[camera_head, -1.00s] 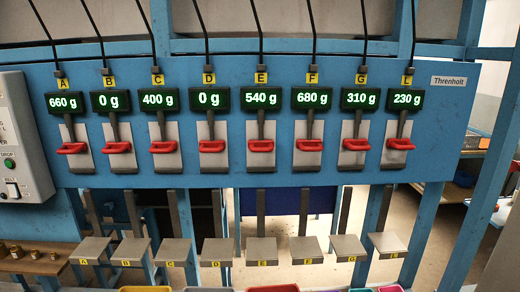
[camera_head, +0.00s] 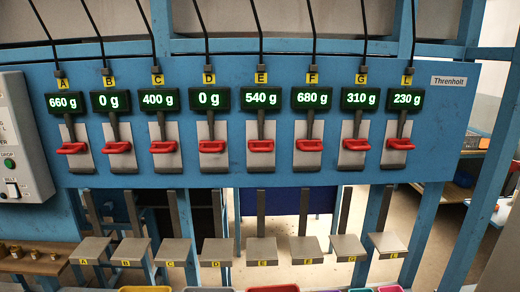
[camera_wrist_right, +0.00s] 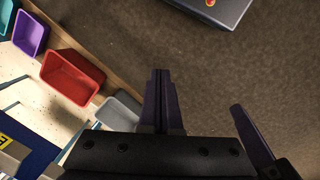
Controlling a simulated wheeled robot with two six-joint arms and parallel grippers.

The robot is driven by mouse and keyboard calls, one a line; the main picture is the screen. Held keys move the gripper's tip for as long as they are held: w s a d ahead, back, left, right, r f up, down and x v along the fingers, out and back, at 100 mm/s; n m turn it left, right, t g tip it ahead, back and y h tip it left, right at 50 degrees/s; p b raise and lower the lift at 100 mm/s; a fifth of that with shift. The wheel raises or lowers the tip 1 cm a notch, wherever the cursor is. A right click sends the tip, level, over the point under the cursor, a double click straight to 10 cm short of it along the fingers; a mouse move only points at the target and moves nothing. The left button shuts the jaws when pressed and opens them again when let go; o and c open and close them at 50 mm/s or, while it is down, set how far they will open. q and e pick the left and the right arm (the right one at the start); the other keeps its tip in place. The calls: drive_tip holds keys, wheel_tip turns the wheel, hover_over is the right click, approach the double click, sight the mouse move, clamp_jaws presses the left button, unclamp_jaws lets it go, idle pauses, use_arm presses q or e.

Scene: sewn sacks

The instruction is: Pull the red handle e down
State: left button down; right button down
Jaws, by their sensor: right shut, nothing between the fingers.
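The red handle under the yellow E tag (camera_head: 261,78) is a short horizontal grip (camera_head: 261,146) in front of a pale metal plate (camera_head: 261,165) on the blue panel, in the middle of the row. Its display (camera_head: 261,98) reads 540 g. It sits level with the other red handles, at the end of a dark lever. Neither gripper shows in the head view, so nothing of mine is seen at the handle. In the right wrist view, my right gripper (camera_wrist_right: 161,74) is shut and empty, over a brown floor.
Similar red handles flank it closely, including D's (camera_head: 212,146) and F's (camera_head: 309,145). Small grey platforms (camera_head: 261,249) stand below the panel. Coloured bins line the bottom edge; a red bin (camera_wrist_right: 72,78) shows in the right wrist view. A control box (camera_head: 20,140) is at left.

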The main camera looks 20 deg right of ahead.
drive_tip(key=shift+w, duration=0.1)
drive_tip(key=w+d+r+m+t+y+p, duration=0.1)
drive_tip(key=w+d+r+t+y+p, duration=0.15)
drive_tip(key=w+r+t, duration=0.7)
drive_tip(key=w+d+r+t+y+p, duration=0.1)
drive_tip(key=w+d+r+t+p, duration=0.15)
drive_tip(key=w+r, duration=0.8)
drive_tip(key=w+d+r+m+t+h+p, duration=0.1)
drive_tip(key=d+r+m+t+h+p, duration=0.1)
drive_tip(key=d+r+t+h, duration=0.3)
drive_tip(key=w+d+r+m+t+h+p, duration=0.2)
drive_tip(key=d+r+m+t+h, duration=0.2)
drive_tip(key=d+r, duration=1)
wheel_tip(320, 180, up, 3)
drive_tip(key=shift+w+r+m+t+h, duration=0.1)
drive_tip(key=shift+w+m+t+h, duration=0.25)
drive_tip(key=shift+t+h, duration=0.45)
drive_tip(key=shift+w+d+p, duration=0.1)
drive_tip(key=shift+p, duration=0.25)
